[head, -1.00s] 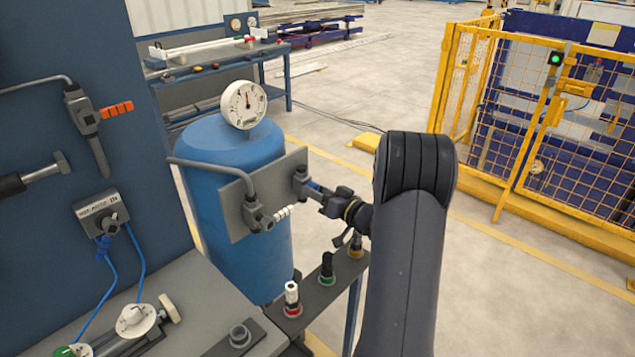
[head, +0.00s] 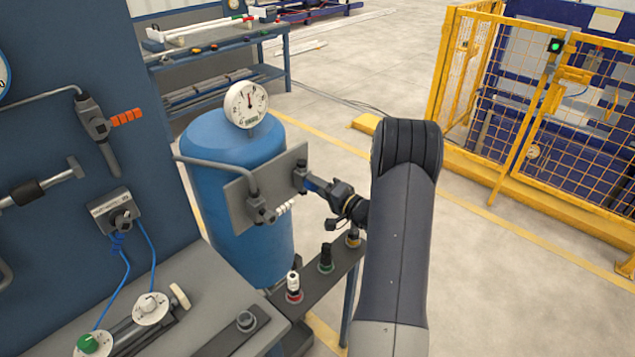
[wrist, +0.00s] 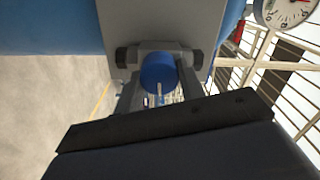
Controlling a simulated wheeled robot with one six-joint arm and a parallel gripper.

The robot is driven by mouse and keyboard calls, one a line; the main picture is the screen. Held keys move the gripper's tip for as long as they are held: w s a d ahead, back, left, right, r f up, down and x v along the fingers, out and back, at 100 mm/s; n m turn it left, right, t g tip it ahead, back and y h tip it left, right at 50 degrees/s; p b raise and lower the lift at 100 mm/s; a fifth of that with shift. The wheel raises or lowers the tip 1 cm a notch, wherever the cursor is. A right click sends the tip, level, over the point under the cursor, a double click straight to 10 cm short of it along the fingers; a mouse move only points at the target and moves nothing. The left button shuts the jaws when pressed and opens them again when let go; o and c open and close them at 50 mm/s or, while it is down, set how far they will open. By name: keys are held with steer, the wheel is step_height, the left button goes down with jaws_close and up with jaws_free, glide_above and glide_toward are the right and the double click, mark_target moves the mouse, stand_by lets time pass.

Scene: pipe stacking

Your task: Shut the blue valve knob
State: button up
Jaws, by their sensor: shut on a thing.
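The blue valve knob (wrist: 158,72) is a round blue cap in the middle of the wrist view, in front of a grey plate (wrist: 165,18). My gripper (wrist: 158,60) has one finger on each side of the knob and is shut on it. In the head view my gripper (head: 322,188) reaches from the right to the right end of the grey plate (head: 236,208), which is fixed on a blue tank (head: 215,160). The knob is mostly hidden there by my gripper, so I cannot tell how far it is turned.
A round gauge (head: 246,104) sits on top of the tank. A narrow shelf (head: 312,284) with several small knobs lies below my gripper. A blue panel (head: 60,70) and bench stand left. Yellow fencing (head: 470,90) stands right, with open floor between.

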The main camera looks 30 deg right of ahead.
steer(key=shift+m, duration=0.5)
steer(key=o, duration=1)
steer(key=b+v, duration=0.2)
steer(key=v, duration=0.8)
steer(key=shift+s, duration=0.4)
steer(key=shift+w+d, duration=0.1)
steer(key=shift+w, duration=0.05)
steer(key=p+x, duration=0.2)
steer(key=x, duration=0.8)
steer(key=shift+w, duration=0.3)
